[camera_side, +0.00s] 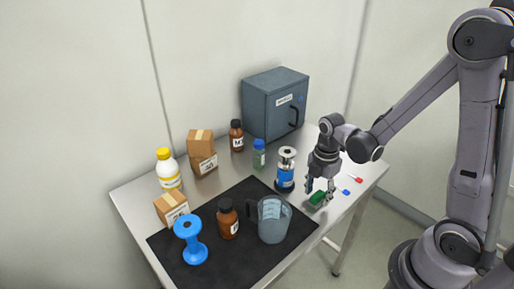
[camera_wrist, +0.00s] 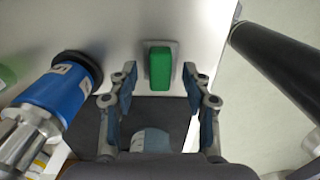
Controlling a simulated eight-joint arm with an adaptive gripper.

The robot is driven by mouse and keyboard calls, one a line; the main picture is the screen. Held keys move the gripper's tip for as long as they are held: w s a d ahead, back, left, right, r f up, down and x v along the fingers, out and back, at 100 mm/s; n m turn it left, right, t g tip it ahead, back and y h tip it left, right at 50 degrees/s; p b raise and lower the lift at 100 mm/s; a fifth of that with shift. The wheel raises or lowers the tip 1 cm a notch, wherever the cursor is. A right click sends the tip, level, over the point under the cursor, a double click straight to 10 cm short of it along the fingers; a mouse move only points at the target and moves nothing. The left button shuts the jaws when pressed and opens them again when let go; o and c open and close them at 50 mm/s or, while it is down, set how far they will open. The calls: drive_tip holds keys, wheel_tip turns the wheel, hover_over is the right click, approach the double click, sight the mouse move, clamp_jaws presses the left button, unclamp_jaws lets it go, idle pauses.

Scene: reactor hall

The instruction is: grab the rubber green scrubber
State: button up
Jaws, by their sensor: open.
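The green scrubber (camera_side: 318,198) lies on the right part of the table, near its front edge, in the side view. In the wrist view the green scrubber (camera_wrist: 160,69) is a green block on a small grey piece, ahead of the fingertips and between their lines. My gripper (camera_side: 320,187) points down just above the scrubber in the side view. In the wrist view my gripper (camera_wrist: 160,85) has its two fingers spread apart with nothing between them. Whether a finger touches the scrubber, I cannot tell.
A blue and silver canister (camera_side: 286,170) stands close left of my gripper; it shows in the wrist view (camera_wrist: 62,90). A clear jug (camera_side: 273,218) stands on the black mat (camera_side: 215,262). Small red and blue items (camera_side: 359,180) lie right. A grey cabinet (camera_side: 270,105) stands behind.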

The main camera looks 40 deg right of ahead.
drive_tip(key=shift+f, duration=0.1)
clamp_jaws()
idle(0.4)
